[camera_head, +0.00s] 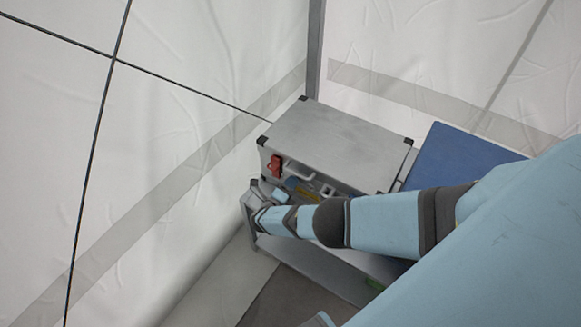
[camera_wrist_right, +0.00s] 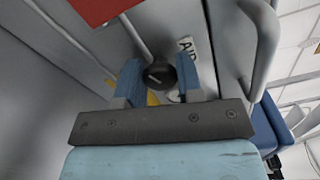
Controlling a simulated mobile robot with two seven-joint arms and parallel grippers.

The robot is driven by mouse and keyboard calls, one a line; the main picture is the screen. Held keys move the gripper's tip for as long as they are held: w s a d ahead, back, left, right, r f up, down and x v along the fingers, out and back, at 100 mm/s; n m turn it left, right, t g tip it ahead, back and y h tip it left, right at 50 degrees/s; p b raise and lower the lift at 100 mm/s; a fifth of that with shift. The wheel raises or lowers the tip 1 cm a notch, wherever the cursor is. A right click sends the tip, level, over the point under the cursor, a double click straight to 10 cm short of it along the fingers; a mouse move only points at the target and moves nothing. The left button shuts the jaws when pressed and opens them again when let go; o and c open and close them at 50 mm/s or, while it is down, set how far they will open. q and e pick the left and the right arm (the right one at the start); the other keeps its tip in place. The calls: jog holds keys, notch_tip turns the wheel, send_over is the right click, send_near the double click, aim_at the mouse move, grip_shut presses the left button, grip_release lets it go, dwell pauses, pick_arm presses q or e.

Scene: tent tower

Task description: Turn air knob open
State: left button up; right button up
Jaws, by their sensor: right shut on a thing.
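In the head view my right gripper (camera_head: 256,198) is at the front of a grey metal case (camera_head: 335,140), and the knob is hidden there by my arm. My left gripper is not in view.
A red part (camera_head: 276,166) and a pale handle (camera_head: 299,170) are on the case's front. A blue panel (camera_head: 455,165) lies to the right. White tent walls (camera_head: 210,70) stand close behind and left. Dark cords (camera_head: 95,120) cross the left wall.

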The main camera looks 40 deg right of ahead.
jog(key=shift+n, duration=0.8)
jog(key=shift+f, duration=0.1)
jog(key=o, duration=0.9)
jog(key=p+v, duration=0.1)
jog(key=v, duration=1.3)
jog(key=shift+d, duration=0.1)
